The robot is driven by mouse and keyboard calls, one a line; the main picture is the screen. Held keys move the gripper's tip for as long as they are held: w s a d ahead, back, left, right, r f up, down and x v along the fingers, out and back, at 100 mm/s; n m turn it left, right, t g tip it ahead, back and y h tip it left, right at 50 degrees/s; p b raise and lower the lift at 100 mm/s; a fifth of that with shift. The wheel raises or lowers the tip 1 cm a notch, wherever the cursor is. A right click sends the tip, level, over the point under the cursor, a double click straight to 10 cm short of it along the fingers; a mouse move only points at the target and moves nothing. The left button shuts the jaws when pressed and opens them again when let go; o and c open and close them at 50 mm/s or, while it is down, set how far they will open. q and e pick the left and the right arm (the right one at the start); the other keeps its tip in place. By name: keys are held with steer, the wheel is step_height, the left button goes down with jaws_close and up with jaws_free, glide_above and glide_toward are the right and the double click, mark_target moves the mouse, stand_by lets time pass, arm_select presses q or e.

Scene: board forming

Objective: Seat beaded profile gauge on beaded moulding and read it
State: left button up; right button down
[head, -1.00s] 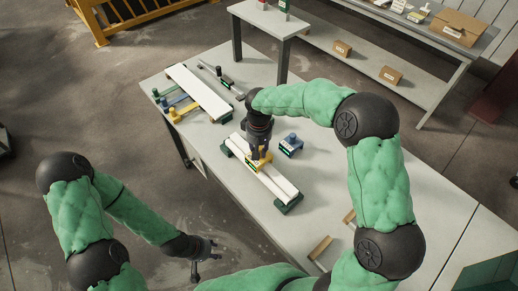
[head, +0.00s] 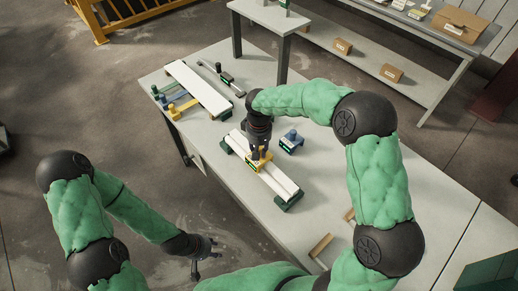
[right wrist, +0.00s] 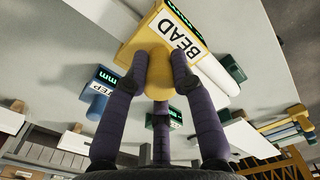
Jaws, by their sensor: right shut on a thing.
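The beaded profile gauge (head: 261,163) is yellow. In the right wrist view the gauge (right wrist: 190,38) shows a BEAD label and a lit green display whose digits I cannot read. My right gripper (head: 258,150) is shut on its rounded yellow knob; the fingers (right wrist: 160,80) close around it. The gauge is at the white moulding (head: 279,184), which lies on green supports. Whether it is fully seated I cannot tell; its underside is hidden. My left gripper (head: 204,262) is empty, with fingers apart, off the table's near left edge.
A blue gauge (head: 291,139) stands right of the moulding; its label looks like STEP in the right wrist view (right wrist: 100,92). A second white board (head: 200,88) with coloured gauges (head: 172,106) lies at the back left. A wooden frame (head: 320,246) lies near the front.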

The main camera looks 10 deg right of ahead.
steer(key=shift+f+b, duration=0.4)
steer(key=shift+f, duration=0.35)
steer(key=c, duration=1)
jaws_free()
steer(key=shift+o, duration=0.2)
step_height(320, 180, up, 12)
steer(key=shift+r, duration=0.1)
